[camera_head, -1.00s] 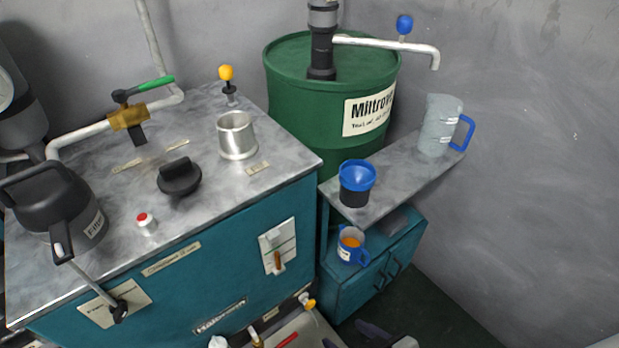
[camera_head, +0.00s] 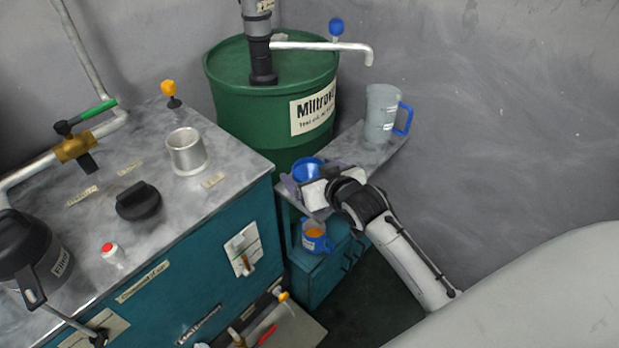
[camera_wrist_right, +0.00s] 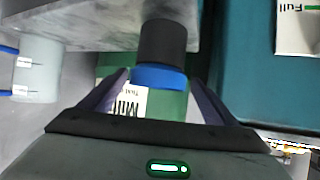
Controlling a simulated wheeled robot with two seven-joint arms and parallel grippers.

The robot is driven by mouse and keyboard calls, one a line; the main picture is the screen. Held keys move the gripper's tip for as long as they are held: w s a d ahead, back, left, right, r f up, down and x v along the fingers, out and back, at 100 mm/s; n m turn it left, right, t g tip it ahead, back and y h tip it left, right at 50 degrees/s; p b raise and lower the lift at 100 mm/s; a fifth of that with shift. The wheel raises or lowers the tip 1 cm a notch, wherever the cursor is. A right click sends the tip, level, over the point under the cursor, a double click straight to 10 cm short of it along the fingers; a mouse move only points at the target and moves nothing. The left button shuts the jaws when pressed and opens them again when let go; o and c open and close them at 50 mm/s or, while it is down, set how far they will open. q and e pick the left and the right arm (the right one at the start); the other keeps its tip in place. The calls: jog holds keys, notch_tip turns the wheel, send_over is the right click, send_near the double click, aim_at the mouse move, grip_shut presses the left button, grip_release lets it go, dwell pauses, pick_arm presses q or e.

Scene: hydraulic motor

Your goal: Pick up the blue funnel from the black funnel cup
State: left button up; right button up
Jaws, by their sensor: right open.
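The blue funnel (camera_head: 307,169) sits at the shelf's left end in the head view, partly hidden by my right gripper (camera_head: 302,194). In the right wrist view the funnel's blue rim (camera_wrist_right: 159,77) shows against the black funnel cup (camera_wrist_right: 162,42). The cup is hidden behind the gripper in the head view. My right gripper (camera_wrist_right: 160,100) is open, with one finger on each side of the funnel's rim and a visible gap to each. My left gripper is not in view.
The grey shelf (camera_head: 350,150) also bears a clear jug (camera_head: 382,112) with a blue handle. A blue mug (camera_head: 315,238) with orange contents stands lower, on the teal cabinet. The green barrel (camera_head: 235,95) is behind. The metal-topped bench (camera_head: 190,205) is at left.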

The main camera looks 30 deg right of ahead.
aim_at(304, 169)
jog(key=x, duration=0.5)
jog(key=shift+d+f, duration=0.15)
jog(key=shift+d, duration=0.05)
jog(key=c, duration=1.1)
